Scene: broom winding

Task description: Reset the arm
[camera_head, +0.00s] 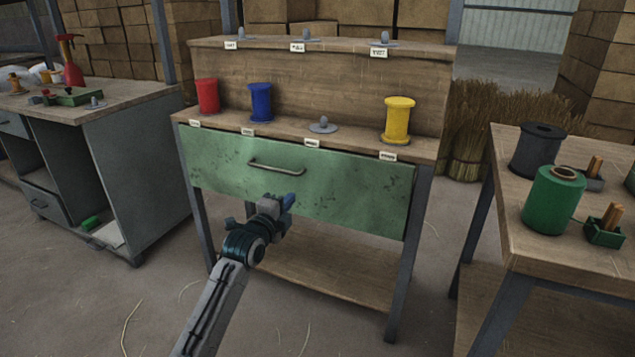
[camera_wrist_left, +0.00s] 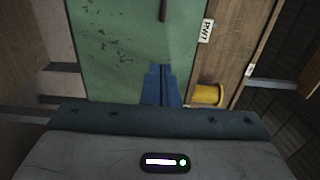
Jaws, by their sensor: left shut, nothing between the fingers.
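My left gripper (camera_head: 289,200) is in front of the green drawer front (camera_head: 340,190) of the middle workbench, below its handle (camera_head: 276,167). Its blue fingers are shut and empty; in the left wrist view the closed fingertips (camera_wrist_left: 161,84) show against the green drawer front (camera_wrist_left: 120,45). I cannot tell the exact gap to the drawer, which looks closed. The yellow spool also shows in the left wrist view (camera_wrist_left: 207,95). My right gripper is not in view.
An empty peg base (camera_head: 322,126) sits between the blue and yellow spools. A table (camera_head: 520,240) at the right bears a green spool (camera_head: 553,200) and a dark spool (camera_head: 537,150). A cluttered workbench (camera_head: 130,100) stands left. Floor between the furniture looks clear.

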